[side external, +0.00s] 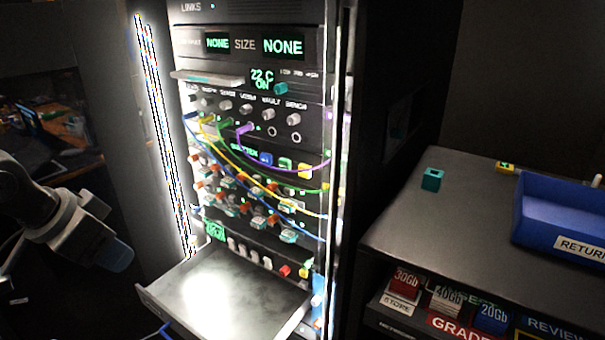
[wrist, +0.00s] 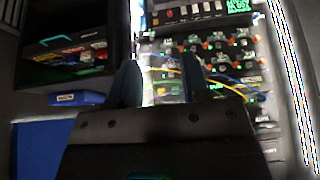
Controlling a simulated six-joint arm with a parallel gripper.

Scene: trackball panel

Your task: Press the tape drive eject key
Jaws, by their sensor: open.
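The equipment rack (side external: 333,150) stands in the middle of the side external view. Its low panel has a small green display (side external: 215,231), a row of pale keys, a red key (side external: 285,270) and a yellow key (side external: 305,272). A similar row of pale keys (wrist: 195,10) is at the top of the wrist view, which looks upside down. No eject label is readable, so I cannot tell which key is the eject key. My gripper (wrist: 160,82) is open and empty, its dark fingers apart in front of the rack.
A pulled-out shelf (side external: 225,300) juts forward below the panel. Coloured cables (side external: 270,185) hang across the rack's middle. At right, a counter (side external: 450,215) holds a teal block (side external: 432,180) and a blue tray (side external: 560,195), above slots of labelled cartridges (side external: 447,300).

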